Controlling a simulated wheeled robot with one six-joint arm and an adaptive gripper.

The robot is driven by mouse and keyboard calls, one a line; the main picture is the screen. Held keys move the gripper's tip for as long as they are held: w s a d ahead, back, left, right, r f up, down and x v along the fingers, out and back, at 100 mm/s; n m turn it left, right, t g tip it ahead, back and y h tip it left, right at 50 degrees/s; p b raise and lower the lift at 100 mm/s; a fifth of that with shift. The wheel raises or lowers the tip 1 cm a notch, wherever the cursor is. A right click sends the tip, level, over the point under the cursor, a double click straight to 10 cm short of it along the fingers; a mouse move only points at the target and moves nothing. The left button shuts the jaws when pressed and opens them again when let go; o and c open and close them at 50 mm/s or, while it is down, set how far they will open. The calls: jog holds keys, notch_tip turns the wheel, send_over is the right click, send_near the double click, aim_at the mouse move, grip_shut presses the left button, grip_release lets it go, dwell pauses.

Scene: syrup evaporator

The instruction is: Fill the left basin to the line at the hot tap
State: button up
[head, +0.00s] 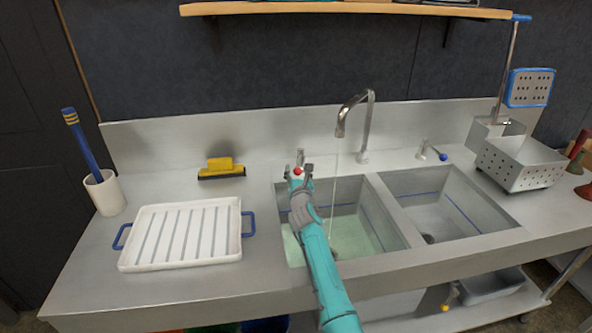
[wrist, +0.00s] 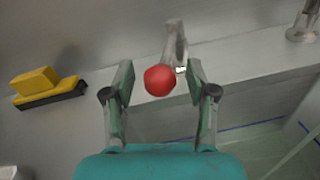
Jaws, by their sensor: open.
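The hot tap's red knob (head: 297,171) sits on a metal lever behind the left basin (head: 282,188). In the wrist view the red knob (wrist: 159,80) lies between the two fingers of my gripper (wrist: 160,84). My gripper (head: 299,173) is open, with gaps beside the knob. A thin stream of water (head: 335,180) falls from the curved spout (head: 366,125) into the left basin. Greenish water (head: 345,238) covers the basin's bottom. A blue line (head: 374,226) on the basin wall shows above the water. My arm hides part of the basin's left side.
The right basin (head: 440,205) looks empty, with a blue-knobbed tap (head: 443,156) behind it. A white ribbed tray (head: 190,263), a yellow brush (head: 222,167) and a white cup (head: 104,192) stand left. A perforated metal basket (head: 522,165) stands right.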

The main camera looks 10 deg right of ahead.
grip_shut()
